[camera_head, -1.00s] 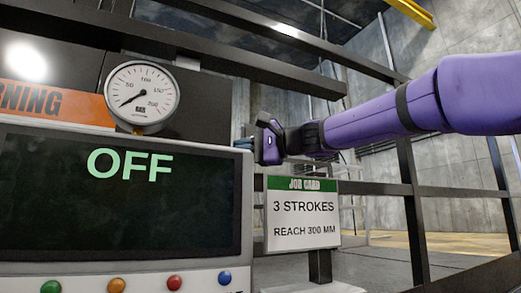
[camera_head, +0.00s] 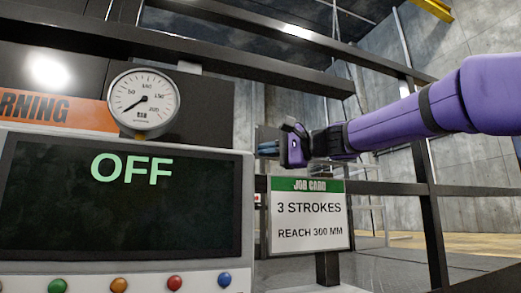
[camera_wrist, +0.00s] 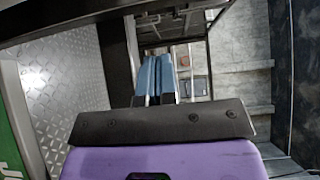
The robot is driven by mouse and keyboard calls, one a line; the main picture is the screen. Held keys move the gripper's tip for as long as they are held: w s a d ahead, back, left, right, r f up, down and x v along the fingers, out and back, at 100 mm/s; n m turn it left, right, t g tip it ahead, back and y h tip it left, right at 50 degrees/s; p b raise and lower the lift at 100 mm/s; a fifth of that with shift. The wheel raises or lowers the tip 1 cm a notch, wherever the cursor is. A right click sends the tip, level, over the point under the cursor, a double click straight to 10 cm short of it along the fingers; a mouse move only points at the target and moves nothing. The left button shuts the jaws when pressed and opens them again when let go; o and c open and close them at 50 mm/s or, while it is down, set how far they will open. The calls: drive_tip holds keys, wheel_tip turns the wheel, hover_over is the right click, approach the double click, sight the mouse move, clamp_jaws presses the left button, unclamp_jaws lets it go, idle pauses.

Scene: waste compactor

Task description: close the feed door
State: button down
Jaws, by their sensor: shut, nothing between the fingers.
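I cannot pick out the feed door with certainty in either view. My gripper (camera_head: 267,149) is at the end of my purple arm, just right of the control panel and above the job card. In the wrist view its two blue fingers (camera_wrist: 159,65) lie side by side, shut and empty. They point toward a dark-framed opening (camera_wrist: 180,35) with a dark slatted part at its top. A black upright (camera_wrist: 119,62) stands left of the fingers. I cannot tell whether the fingers touch anything.
The control panel (camera_head: 120,200) reads OFF, with a round gauge (camera_head: 143,99) above it. The job card (camera_head: 309,216) reads 3 strokes, reach 300 mm. Dark rails (camera_head: 420,190) cross behind my arm. A diamond-plate surface (camera_wrist: 60,90) lies left in the wrist view.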

sight(233, 129)
drive_tip(key=v, duration=0.8)
drive_tip(key=shift+s+r, duration=0.15)
drive_tip(key=shift+s, duration=0.2)
drive_tip(key=shift+d+r, duration=0.15)
drive_tip(key=shift+r, duration=2.4)
drive_tip(key=shift+w, duration=0.1)
drive_tip(key=s+a+x, duration=0.1)
drive_tip(key=s+x, duration=0.1)
drive_tip(key=x, duration=1)
drive_tip(key=shift+a, duration=0.5)
drive_tip(key=shift+s+a, duration=0.1)
